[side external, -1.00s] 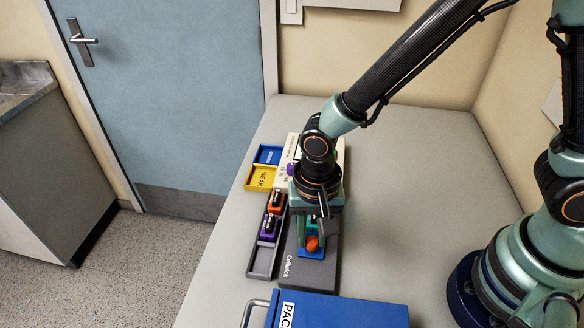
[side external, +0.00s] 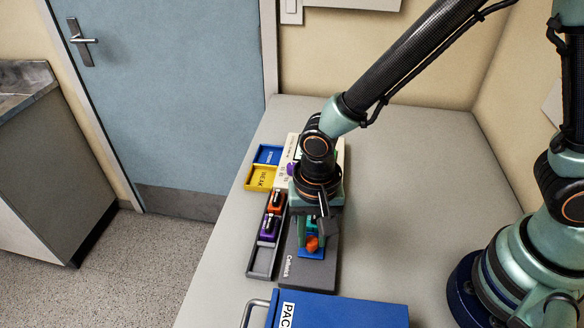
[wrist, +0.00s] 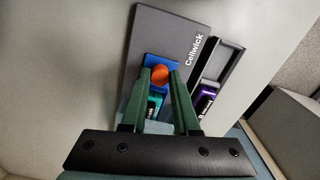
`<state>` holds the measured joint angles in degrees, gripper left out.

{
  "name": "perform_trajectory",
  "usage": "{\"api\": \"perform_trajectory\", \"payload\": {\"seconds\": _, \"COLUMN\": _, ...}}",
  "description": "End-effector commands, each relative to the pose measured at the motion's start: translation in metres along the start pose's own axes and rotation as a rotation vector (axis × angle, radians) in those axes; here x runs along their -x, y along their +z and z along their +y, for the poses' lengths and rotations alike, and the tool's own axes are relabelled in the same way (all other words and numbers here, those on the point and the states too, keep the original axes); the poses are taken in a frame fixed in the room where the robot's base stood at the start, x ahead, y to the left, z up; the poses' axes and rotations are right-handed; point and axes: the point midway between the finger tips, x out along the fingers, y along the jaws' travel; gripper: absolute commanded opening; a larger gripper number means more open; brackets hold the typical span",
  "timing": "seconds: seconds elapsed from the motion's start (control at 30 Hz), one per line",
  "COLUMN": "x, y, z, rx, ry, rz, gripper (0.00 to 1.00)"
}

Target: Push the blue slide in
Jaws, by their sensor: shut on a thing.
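The blue slide (side external: 311,254) is a small blue plate set in the top of the grey Cellwick unit (side external: 325,272), and it also shows in the wrist view (wrist: 151,59). An orange round knob (wrist: 160,74) stands on the slide. My gripper (side external: 312,243) points down with one finger on each side of the knob, shut on it; the wrist view shows my gripper (wrist: 160,76) with the knob between its fingertips. A teal block (wrist: 154,104) sits behind the slide, partly hidden between the fingers. My wrist hides the far part of the unit in the side view.
A dark tray (side external: 264,258) with orange (side external: 275,201) and purple (side external: 269,229) cartridges lies left of the unit. Blue (side external: 268,154) and yellow (side external: 262,176) trays are behind it. A blue PAC-labelled box (side external: 340,310) stands in front.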

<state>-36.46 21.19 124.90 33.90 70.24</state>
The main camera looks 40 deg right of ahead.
Motion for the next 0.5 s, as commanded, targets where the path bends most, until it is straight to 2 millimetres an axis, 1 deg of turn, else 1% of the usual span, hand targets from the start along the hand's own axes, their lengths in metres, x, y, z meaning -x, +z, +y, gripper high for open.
{"api": "perform_trajectory", "payload": {"seconds": 0.37, "x": 0.001, "y": 0.0, "z": 0.0, "rx": 0.0, "ry": 0.0, "rz": 0.0, "gripper": 0.0}}
{"api": "perform_trajectory", "payload": {"seconds": 0.43, "x": 0.001, "y": -0.003, "z": 0.0, "rx": -0.002, "ry": 0.0, "rz": 0.0, "gripper": 0.0}}
{"api": "perform_trajectory", "payload": {"seconds": 0.5, "x": 0.001, "y": -0.012, "z": 0.002, "rx": -0.005, "ry": 0.0, "rz": 0.0, "gripper": 0.0}}
